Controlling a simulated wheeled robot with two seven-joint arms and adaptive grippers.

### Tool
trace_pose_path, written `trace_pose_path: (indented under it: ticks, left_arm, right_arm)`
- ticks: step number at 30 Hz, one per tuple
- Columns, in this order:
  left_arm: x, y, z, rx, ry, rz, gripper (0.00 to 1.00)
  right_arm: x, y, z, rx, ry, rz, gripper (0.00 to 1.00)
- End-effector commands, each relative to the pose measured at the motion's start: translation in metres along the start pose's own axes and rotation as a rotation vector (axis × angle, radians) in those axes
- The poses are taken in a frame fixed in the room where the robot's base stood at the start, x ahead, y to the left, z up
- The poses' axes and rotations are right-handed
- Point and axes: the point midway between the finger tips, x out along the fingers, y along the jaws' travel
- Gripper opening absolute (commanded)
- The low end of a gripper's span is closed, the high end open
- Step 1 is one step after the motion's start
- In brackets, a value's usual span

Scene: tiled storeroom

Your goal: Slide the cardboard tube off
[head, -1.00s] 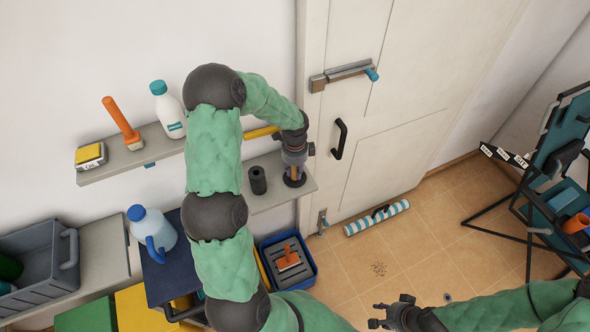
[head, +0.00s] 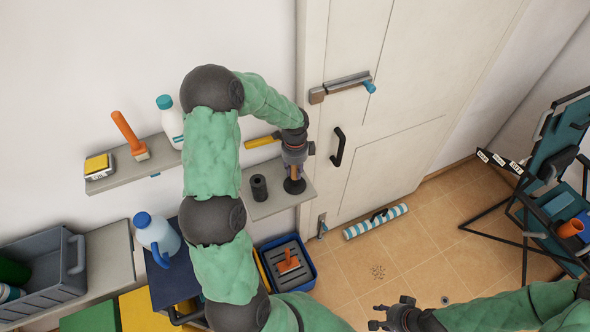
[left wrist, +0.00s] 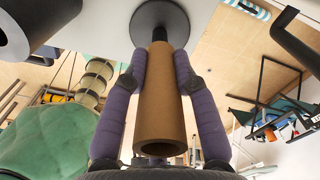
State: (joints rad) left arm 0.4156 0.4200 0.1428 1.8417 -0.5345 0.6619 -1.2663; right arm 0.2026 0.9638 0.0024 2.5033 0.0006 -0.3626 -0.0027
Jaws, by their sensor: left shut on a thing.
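A brown cardboard tube (left wrist: 160,105) is held between the two purple fingers of my left gripper (left wrist: 160,72). It also shows in the head view (head: 294,172), above a dark round base (head: 295,187) on the shelf. In the left wrist view, the tube's open end faces me and its other end points at the grey base disc (left wrist: 159,20). A short bit of dark post shows between tube and disc. How much post is inside the tube is hidden. My right gripper (head: 376,316) is open and empty at the bottom, over the floor.
A black roll (head: 259,187) stands on the same shelf (head: 272,205), left of the base. A yellow-handled item (head: 260,142) lies behind my left arm. The door (head: 375,110) is close on the right. A blue crate (head: 312,272) sits below.

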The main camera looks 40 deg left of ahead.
Motion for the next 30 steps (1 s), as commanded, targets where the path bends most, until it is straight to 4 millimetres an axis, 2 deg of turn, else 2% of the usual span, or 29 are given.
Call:
trace_pose_path:
  ticks: [30]
  left_arm:
    - [-0.054, 0.0, 0.0, 0.0, 0.001, -0.001, 0.0]
  right_arm:
    - [-0.039, -0.014, 0.002, 0.0, 0.0, 0.0, 0.4]
